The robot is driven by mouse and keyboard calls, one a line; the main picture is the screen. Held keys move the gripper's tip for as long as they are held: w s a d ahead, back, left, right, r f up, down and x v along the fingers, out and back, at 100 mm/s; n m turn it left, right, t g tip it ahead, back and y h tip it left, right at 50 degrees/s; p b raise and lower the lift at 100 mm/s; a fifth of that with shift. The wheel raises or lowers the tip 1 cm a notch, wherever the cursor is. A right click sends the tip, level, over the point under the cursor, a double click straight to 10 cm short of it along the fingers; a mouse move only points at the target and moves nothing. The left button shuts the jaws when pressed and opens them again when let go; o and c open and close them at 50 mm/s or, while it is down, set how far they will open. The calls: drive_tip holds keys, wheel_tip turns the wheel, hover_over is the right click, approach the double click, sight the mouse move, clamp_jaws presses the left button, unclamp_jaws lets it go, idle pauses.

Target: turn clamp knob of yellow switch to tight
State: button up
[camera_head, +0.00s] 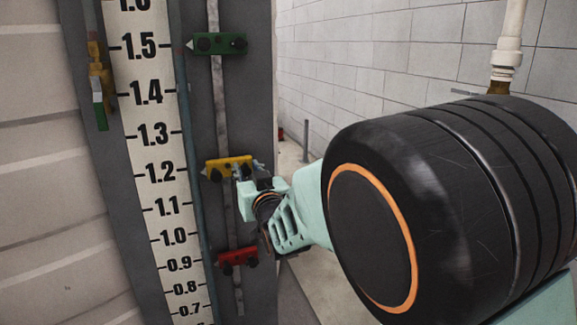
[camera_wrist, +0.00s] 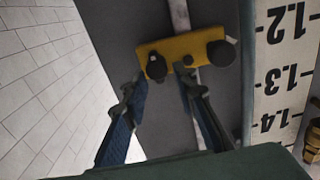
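The yellow switch (camera_head: 228,165) is clamped on a vertical rod beside the number scale, near the 1.2 mark. In the wrist view the yellow switch (camera_wrist: 188,48) lies across the rod, with one dark knob (camera_wrist: 156,68) at its left and a larger dark knob (camera_wrist: 220,53) at its right. My gripper (camera_head: 250,172) is close to the right part of the switch. In the wrist view my gripper (camera_wrist: 160,76) has its fingers apart, one on each side of the left knob. I cannot tell whether a finger touches it.
A green switch (camera_head: 218,43) sits above on the same rod, and a red switch (camera_head: 237,257) sits below. A yellow-and-green valve (camera_head: 98,80) is left of the number scale (camera_head: 153,135). A white block wall (camera_head: 400,65) stands behind.

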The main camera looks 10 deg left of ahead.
drive_tip(key=shift+w+a, duration=0.25)
drive_tip(key=shift+w, duration=0.15)
clamp_jaws()
drive_tip(key=shift+d+f+m+b, duration=0.15)
drive_tip(key=shift+m+b, duration=0.25)
drive_tip(key=shift+b, duration=0.35)
drive_tip(key=m+b, duration=0.5)
drive_tip(key=b, duration=0.2)
drive_tip(key=m+b, duration=0.6)
drive_tip(key=b, duration=0.2)
drive_tip(key=f+m+b, duration=0.1)
drive_tip(key=m+b, duration=0.5)
drive_tip(key=b, duration=0.1)
drive_tip(key=shift+w+d, duration=0.3)
drive_tip(key=shift+d, duration=0.1)
drive_tip(key=shift+b, duration=0.35)
